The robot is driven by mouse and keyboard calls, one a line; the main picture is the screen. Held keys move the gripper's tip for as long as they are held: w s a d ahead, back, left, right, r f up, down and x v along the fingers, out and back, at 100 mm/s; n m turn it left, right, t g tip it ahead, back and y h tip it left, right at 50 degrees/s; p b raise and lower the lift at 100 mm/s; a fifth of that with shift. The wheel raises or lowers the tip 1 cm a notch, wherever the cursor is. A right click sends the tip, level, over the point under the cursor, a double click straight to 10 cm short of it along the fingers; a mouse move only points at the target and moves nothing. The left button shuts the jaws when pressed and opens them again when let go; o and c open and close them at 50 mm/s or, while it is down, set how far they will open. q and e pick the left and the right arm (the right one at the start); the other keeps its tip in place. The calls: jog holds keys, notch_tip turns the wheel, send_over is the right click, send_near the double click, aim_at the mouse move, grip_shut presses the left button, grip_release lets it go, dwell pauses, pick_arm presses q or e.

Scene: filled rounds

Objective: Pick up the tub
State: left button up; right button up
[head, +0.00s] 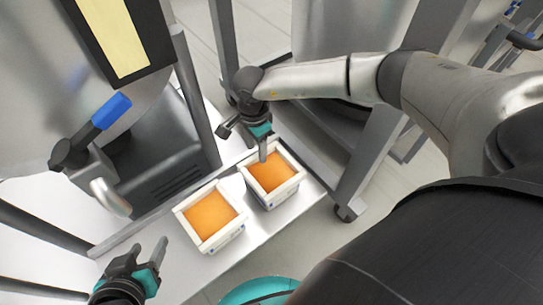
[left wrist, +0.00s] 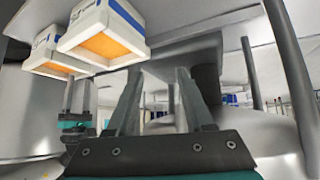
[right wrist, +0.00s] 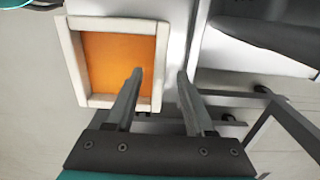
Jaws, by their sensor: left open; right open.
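Two white square tubs with orange contents stand side by side on a pale shelf (head: 262,240). The right tub (head: 287,192) has my right gripper (head: 246,143) at its far rim. In the right wrist view, one finger of the open right gripper (right wrist: 160,72) is over the orange inside a tub (right wrist: 74,62) and the other is outside its wall. Contact cannot be told. The left tub (head: 224,240) stands nearer my left gripper (head: 148,256), which is open, empty and apart from it. Both tubs show at the upper left of the left wrist view (left wrist: 98,27).
A grey machine with a blue-handled valve (head: 110,112) stands behind the tubs at the left. A metal leg (head: 365,160) on a caster rises right of the shelf. Pale tiled floor shows beyond. A teal round object (head: 258,291) is at the bottom edge.

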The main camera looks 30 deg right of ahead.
jog(key=shift+d+f+b, duration=0.1)
jog(key=shift+f+b, duration=0.3)
jog(key=shift+f, duration=0.15)
jog(key=shift+d+f+b, duration=0.1)
jog(key=shift+f+b, duration=0.5)
jog(key=shift+f, duration=0.15)
jog(key=shift+f+b, duration=0.55)
jog(key=shift+f, duration=0.3)
pick_arm(q)
jog(key=w+d+r+t+h, duration=0.1)
jog(key=d+r+t+h, duration=0.1)
jog(key=d+t, duration=0.4)
jog(key=shift+w+r+h, duration=0.2)
jog(key=shift+r+h, duration=0.05)
jog(key=shift+h, duration=0.55)
pick_arm(e)
jog(key=shift+f, duration=0.45)
grip_shut()
